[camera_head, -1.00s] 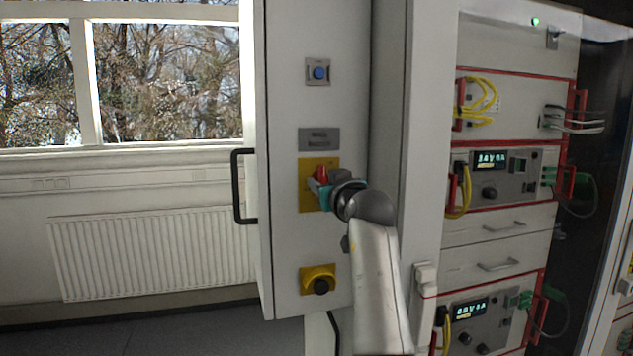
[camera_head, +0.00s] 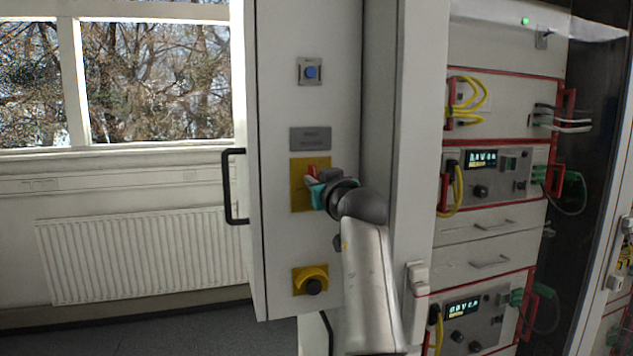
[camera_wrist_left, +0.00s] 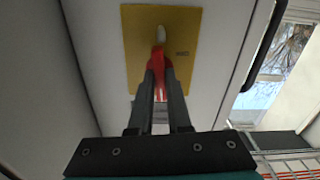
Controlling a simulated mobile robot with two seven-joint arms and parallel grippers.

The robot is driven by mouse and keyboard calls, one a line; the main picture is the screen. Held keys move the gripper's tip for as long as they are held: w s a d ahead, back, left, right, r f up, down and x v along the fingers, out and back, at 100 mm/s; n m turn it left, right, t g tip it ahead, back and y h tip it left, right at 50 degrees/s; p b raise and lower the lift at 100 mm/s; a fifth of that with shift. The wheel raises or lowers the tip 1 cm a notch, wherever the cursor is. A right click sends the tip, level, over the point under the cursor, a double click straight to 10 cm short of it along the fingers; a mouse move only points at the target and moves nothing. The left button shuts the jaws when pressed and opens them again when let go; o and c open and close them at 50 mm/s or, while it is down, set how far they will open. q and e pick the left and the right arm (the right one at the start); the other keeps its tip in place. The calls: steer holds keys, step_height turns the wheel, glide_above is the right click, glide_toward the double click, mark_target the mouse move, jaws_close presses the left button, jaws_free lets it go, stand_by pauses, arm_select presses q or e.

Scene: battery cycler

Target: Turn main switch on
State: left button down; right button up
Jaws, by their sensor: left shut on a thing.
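The main switch is a red handle (camera_head: 312,171) on a yellow plate (camera_head: 298,192) on the front of a tall light grey cabinet panel. In the left wrist view the red handle (camera_wrist_left: 158,62) stands out from the yellow plate (camera_wrist_left: 138,40), with a pale tip at its upper end. My left gripper (camera_head: 314,180) is at the switch, its fingers shut on the red handle. In the left wrist view the fingers (camera_wrist_left: 160,78) lie on either side of the handle and hide part of it. My right gripper is not in view.
A blue button (camera_head: 310,72) sits above, with a grey label plate (camera_head: 310,139) below it. A black door handle (camera_head: 229,187) sticks out left. Racks with cables stand right.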

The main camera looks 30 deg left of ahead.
arm_select(q)
steer(key=shift+r+m+p, duration=0.1)
steer(key=shift+m+p, duration=0.4)
steer(key=shift+m, duration=0.4)
steer(key=c, duration=0.9)
jaws_free()
steer(key=shift+o, duration=0.2)
